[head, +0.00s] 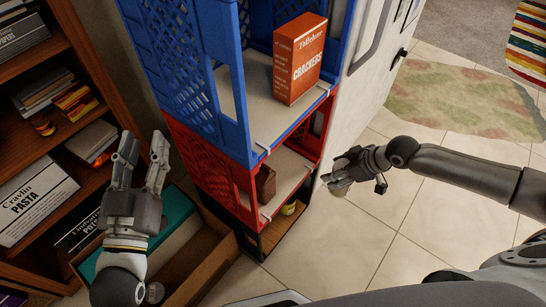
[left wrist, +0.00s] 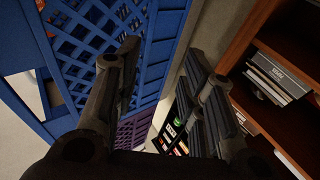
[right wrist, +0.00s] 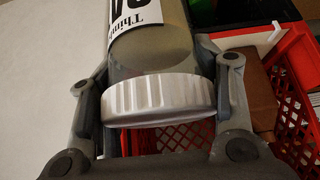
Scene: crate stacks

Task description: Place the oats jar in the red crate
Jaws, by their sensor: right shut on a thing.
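The red crate (head: 210,150) sits in the stack below a blue crate, its open side facing right; a brown item (head: 265,185) stands inside it. My right gripper (head: 340,180) is shut on a clear jar with a white ribbed lid, just right of the red crate's opening. In the right wrist view the jar (right wrist: 152,50) shows beige contents and a partly cut-off label, so its name cannot be read in full. The red crate's lattice (right wrist: 170,137) shows beyond the lid. My left gripper (head: 144,150) is open and empty, left of the stack.
The blue crate (head: 240,105) above holds an orange crackers box (head: 300,60). A dark crate (head: 262,240) is at the stack's bottom. A wooden shelf (head: 75,30) with boxes stands left. An open wooden box (head: 195,265) lies below my left gripper.

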